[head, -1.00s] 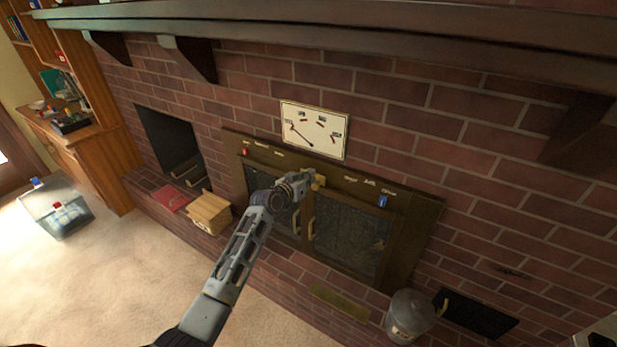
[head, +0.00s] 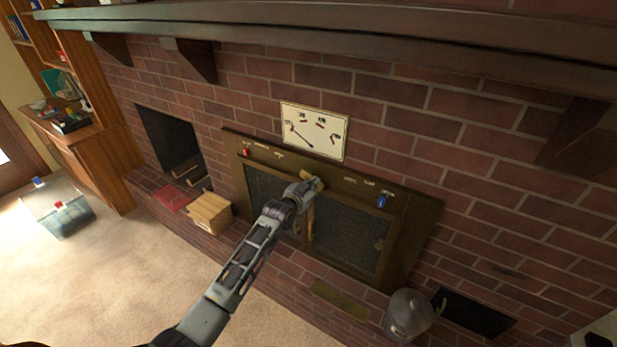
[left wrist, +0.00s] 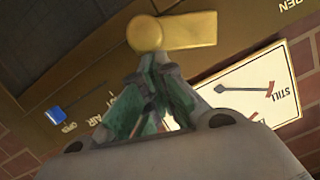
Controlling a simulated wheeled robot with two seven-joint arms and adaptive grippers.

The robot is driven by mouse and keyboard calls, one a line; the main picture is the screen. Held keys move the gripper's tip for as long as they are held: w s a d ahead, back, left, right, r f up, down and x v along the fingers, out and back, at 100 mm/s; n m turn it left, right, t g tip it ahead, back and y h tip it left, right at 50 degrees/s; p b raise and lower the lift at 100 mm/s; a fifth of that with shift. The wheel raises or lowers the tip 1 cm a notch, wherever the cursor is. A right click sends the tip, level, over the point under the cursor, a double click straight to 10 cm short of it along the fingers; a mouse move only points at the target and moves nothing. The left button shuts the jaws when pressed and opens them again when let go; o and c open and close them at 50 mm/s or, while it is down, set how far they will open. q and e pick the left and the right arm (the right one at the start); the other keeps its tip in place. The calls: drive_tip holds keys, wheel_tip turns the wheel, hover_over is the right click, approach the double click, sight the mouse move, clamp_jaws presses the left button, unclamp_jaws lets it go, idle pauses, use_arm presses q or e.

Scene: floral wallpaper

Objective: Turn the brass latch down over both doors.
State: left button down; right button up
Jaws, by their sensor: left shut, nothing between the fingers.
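The brass latch (head: 314,184) sits on the dark brass frame at the top middle of the fireplace doors. In the left wrist view the brass latch (left wrist: 190,31) has a round pivot end and a straight bar, lying at an angle to the frame. The left mesh door (head: 268,196) and right mesh door (head: 350,240) look shut, with upright handles near the middle. My left gripper (head: 304,189) is shut and empty, its fingertips (left wrist: 156,62) close beside the latch; contact cannot be told. It partly hides the left door. My right gripper is not in view.
A dial plate (head: 314,131) is on the bricks above the frame. A red slider (head: 246,152) and blue slider (head: 382,201) sit on the frame. A wooden box (head: 209,212) and metal bucket (head: 409,315) stand on the hearth. The mantel (head: 350,40) overhangs above.

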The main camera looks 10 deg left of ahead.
use_arm(q)
wheel_tip(320, 180, down, 8)
drive_tip(key=a+m+t+y+b, duration=0.1)
drive_tip(key=m+t+y+b, duration=0.1)
drive_tip(key=m+b, duration=0.6)
drive_tip(key=shift+w+a+r+m, duration=0.2)
drive_tip(key=shift+w+a+m, duration=0.15)
drive_tip(key=shift+m, duration=0.45)
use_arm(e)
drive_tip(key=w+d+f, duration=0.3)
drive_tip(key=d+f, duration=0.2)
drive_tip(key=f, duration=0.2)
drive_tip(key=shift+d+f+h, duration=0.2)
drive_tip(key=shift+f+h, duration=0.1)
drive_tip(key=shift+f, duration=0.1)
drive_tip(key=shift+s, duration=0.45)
use_arm(q)
drive_tip(key=shift+d, duration=0.15)
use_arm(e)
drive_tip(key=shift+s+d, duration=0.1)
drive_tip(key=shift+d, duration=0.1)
